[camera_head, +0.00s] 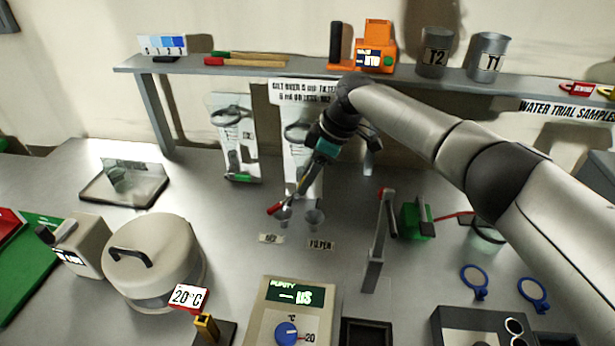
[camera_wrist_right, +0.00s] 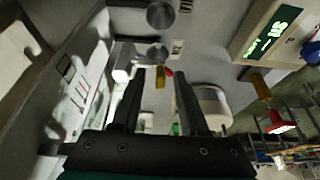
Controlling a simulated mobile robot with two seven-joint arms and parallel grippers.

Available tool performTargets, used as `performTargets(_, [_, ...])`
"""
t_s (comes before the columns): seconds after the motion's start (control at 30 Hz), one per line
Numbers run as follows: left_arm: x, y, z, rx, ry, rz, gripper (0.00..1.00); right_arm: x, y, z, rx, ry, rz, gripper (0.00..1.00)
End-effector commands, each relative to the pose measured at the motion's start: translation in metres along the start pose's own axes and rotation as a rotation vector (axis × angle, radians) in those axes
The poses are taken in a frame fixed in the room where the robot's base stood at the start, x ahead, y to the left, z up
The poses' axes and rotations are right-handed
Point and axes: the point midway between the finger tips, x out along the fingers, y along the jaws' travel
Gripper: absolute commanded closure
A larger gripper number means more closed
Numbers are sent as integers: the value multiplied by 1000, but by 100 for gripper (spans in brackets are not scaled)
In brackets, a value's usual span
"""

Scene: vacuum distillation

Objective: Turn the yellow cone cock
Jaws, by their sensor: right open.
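A small yellow piece (camera_wrist_right: 160,80), which looks like the cone cock, shows between the fingertips of my right gripper in the right wrist view. My right gripper (camera_head: 298,193) points down and left above the bench, beside the two funnels. Its two dark fingers (camera_wrist_right: 159,76) are apart, with gaps beside the yellow piece; I cannot tell any contact. The yellow piece itself is not clear in the head view. My left gripper is out of view.
A grey round vessel (camera_head: 152,262) and a yellow block (camera_head: 207,328) by the 20°C sign (camera_head: 188,297) are left. A grey post (camera_head: 376,248) and a green device (camera_head: 415,222) stand right. A shelf (camera_head: 290,68) runs behind.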

Motion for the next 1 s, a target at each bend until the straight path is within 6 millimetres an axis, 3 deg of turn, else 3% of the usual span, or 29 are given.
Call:
performTargets(0.2, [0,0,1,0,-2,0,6,0,0,0,0,0,-1,57])
performTargets(0.6, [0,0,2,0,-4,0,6,0,0,0,0,0,0,100])
performTargets(1.0, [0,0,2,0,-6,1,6,0,0,0,0,0,0,100])
